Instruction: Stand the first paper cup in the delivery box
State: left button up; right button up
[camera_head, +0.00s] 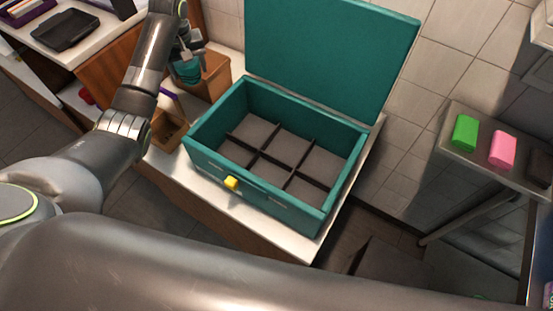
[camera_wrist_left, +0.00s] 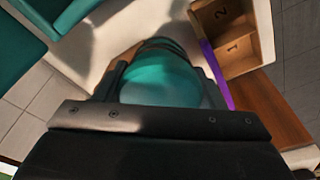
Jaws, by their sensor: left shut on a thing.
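My left gripper (camera_head: 187,58) is shut on a teal paper cup (camera_head: 187,74), to the left of the delivery box. In the left wrist view, the cup (camera_wrist_left: 162,75) fills the space between the dark fingers of the left gripper (camera_wrist_left: 162,88). The delivery box (camera_head: 258,198) is teal, with its lid (camera_head: 330,50) standing open at the back. Dark dividers split its floor into several compartments, and those I can see are empty. My right gripper is not in view.
A wooden holder (camera_head: 214,78) stands left of the box; its compartments marked 1 and 2 show in the left wrist view (camera_wrist_left: 236,66). A purple strip (camera_wrist_left: 215,75) runs beside it. A side shelf (camera_head: 480,157) holds green and pink blocks.

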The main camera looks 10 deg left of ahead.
pick_arm(q)
jog(key=s+d+f+m+g+h+p, duration=0.1)
jog(key=s+d+m+p, duration=0.5)
jog(key=m, duration=0.8)
jog(key=s+d+m+g+h+p, duration=0.1)
jog(key=s+d+m+h+p, duration=0.15)
jog(key=s+d+m, duration=0.8)
jog(key=w+a+f+m+b, duration=0.1)
jog(key=f+b, duration=0.4)
jog(key=w+a+f+m+b, duration=0.1)
jog(key=f+b, duration=0.4)
jog(key=w+a+f+m+y+b, duration=0.1)
jog(key=f+m+b, duration=0.1)
jog(key=f+b, duration=0.2)
jog(key=shift+w+f+b, duration=0.3)
jog(key=shift+f+b, duration=0.1)
jog(key=shift+f, duration=0.3)
notch_tip(320, 180, down, 2)
jog(key=shift+f+b, duration=0.1)
jog(key=shift+b, duration=0.3)
jog(key=shift+f, duration=0.2)
jog(key=shift+f, duration=0.15)
jog(key=o, duration=0.9)
jog(key=shift+c, duration=0.2)
